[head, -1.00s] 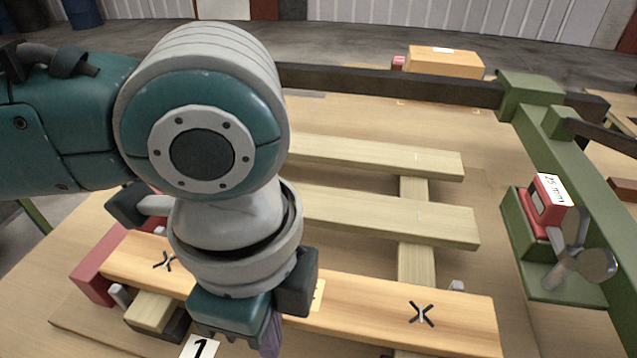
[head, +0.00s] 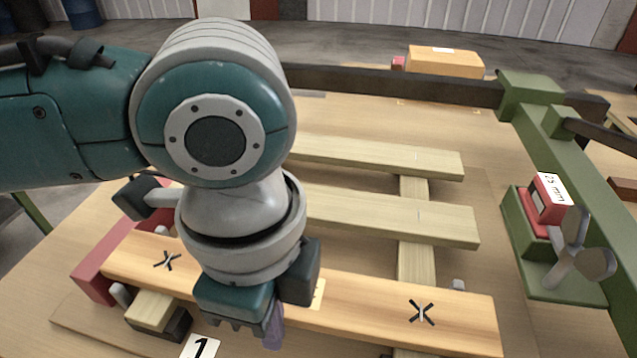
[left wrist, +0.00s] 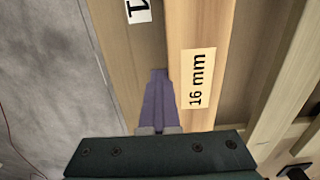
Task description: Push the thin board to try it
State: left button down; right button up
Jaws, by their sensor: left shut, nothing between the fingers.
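The thin board (head: 380,314) is a pale orange plank with a dark X mark near each end. It lies across the front of the wooden frame, its left end by a red block (head: 98,272). In the left wrist view the board (left wrist: 208,25) bears a "16 mm" label (left wrist: 198,79). My left gripper (head: 273,328) points down at the board's near edge, around its middle. Its purple fingers (left wrist: 159,75) are shut and empty, overlapping that edge in the left wrist view. Whether they touch the board I cannot tell. My arm hides part of the board. My right gripper is out of view.
Two paler slats (head: 400,215) lie behind the board on a crosspiece. At the right, a green metal frame (head: 570,150) carries a red block labelled "25 mm" (head: 550,190) and a metal wing handle (head: 575,250). A "1" card (head: 201,346) lies in front.

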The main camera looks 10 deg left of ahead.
pick_arm(q)
jog(key=shift+w+p, duration=0.25)
jog(key=shift+p, duration=0.75)
dwell(3.5)
jog(key=shift+s+r+p, duration=0.2)
jog(key=shift+s+p, duration=0.2)
jog(key=shift+p, duration=0.3)
jog(key=shift+s+f+p, duration=0.15)
jog(key=shift+s+p, duration=0.35)
jog(key=shift+s, duration=0.35)
notch_tip(320, 180, up, 10)
jog(key=p, duration=1.1)
